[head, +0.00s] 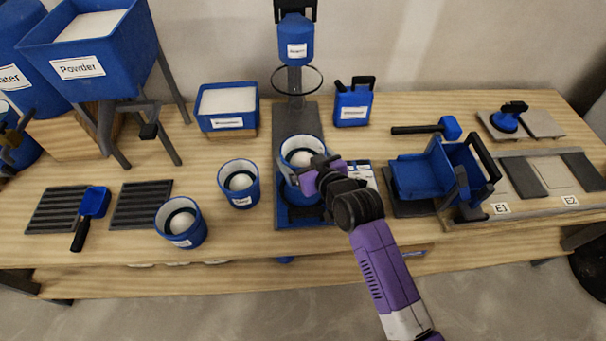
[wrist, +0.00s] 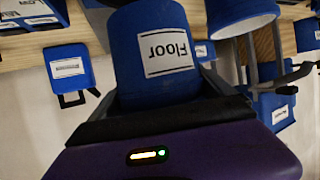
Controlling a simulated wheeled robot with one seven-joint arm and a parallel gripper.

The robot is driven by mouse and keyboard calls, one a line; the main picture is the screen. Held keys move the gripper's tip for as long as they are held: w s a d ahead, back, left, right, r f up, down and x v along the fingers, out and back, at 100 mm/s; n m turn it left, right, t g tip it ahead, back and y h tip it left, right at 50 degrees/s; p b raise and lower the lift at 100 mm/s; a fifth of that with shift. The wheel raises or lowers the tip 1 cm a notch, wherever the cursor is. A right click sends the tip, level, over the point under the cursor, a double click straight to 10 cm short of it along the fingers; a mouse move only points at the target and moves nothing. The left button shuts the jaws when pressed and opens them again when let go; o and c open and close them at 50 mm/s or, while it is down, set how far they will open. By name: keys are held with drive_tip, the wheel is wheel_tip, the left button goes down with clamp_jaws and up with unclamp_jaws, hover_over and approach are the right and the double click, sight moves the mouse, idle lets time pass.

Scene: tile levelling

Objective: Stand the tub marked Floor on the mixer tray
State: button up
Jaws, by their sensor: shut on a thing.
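The tub marked Floor (wrist: 165,50) is a blue tub whose label reads upside down in the wrist view. In the head view the same tub (head: 297,143) shows pale contents, and its label is hidden. My gripper (head: 312,178) is shut on its near side. A blue tray (head: 283,222) lies below the tub at the mixer's foot, partly hidden by the tub and gripper. I cannot tell whether the tub touches it.
Two other blue tubs (head: 238,184) (head: 181,222) stand left of the gripper. A blue box (head: 228,124) and a jug (head: 353,108) stand behind. A blue bin-like holder (head: 425,175) is close on the right. Bare table shows between the left grates and box.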

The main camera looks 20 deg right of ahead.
drive_tip(key=shift+f+b, duration=0.4)
drive_tip(key=shift+f, duration=3.05)
drive_tip(key=shift+f, duration=0.2)
drive_tip(key=o, duration=1.8)
drive_tip(key=shift+f, duration=0.1)
drive_tip(key=shift+c, duration=0.2)
drive_tip(key=shift+s+r, duration=0.1)
drive_tip(key=shift+r, duration=0.1)
drive_tip(key=v, duration=1.1)
drive_tip(key=shift+s+r, duration=0.1)
drive_tip(key=shift+s, duration=0.3)
